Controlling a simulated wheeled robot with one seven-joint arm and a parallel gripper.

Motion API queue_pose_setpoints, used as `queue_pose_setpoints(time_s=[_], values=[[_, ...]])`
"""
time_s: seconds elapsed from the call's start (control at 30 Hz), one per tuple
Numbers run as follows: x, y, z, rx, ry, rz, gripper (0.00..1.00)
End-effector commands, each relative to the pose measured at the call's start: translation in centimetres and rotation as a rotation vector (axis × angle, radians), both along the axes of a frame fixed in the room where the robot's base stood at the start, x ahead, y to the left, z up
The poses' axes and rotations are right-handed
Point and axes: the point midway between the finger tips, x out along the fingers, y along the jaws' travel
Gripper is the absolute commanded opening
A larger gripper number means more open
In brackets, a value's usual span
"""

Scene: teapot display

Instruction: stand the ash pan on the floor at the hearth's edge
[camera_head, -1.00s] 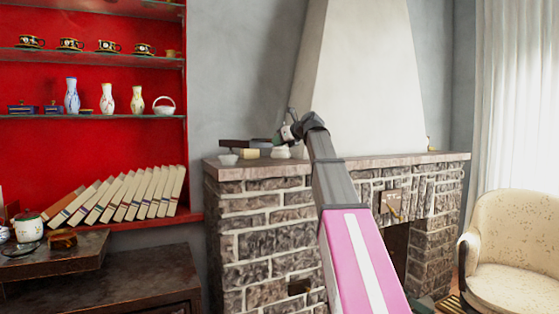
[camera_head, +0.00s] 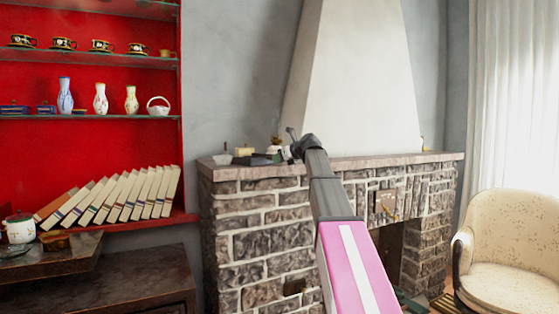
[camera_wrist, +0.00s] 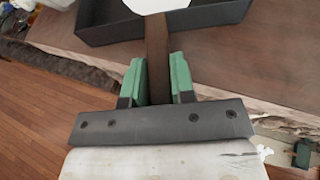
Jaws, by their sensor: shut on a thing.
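The ash pan is a dark, shallow tray (camera_wrist: 205,22) with a brown handle (camera_wrist: 157,62), at the top of the wrist view. My gripper (camera_wrist: 158,80) has its green fingers on either side of the handle and is shut on it. In the head view the dark pan (camera_head: 254,160) is at the left end of the mantel, left of my gripper (camera_head: 286,152). I cannot tell whether it touches the mantel top. The hearth's fireplace opening (camera_head: 388,248) is lower right, partly behind my arm.
A brick fireplace (camera_head: 255,230) carries the mantel (camera_head: 400,160), with a white bowl (camera_head: 222,159) and a pale box (camera_head: 244,151) on it. A white object (camera_wrist: 155,4) overlaps the pan at the wrist view's top. Wooden floor (camera_wrist: 40,125) shows below. An armchair (camera_head: 505,250) stands right.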

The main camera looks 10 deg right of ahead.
Motion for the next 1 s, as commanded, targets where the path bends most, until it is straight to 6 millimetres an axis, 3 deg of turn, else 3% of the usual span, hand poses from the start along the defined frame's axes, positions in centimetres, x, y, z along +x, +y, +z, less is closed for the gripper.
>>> queue_pose_setpoints(time_s=[0.2, 0.23, 0.3, 0.63, 1.0], values=[[0.0, 0.0, -0.2, 0.002, -0.001, 0.000, 0.00], [0.0, 0.0, -0.2, 0.000, 0.000, 0.000, 0.33], [0.0, 0.0, -0.2, 0.000, 0.000, 0.000, 0.49], [0.0, 0.0, 0.1, 0.000, 0.000, 0.000, 0.49], [-4.4, -3.7, 2.3, 0.001, -0.001, -0.002, 0.49]])
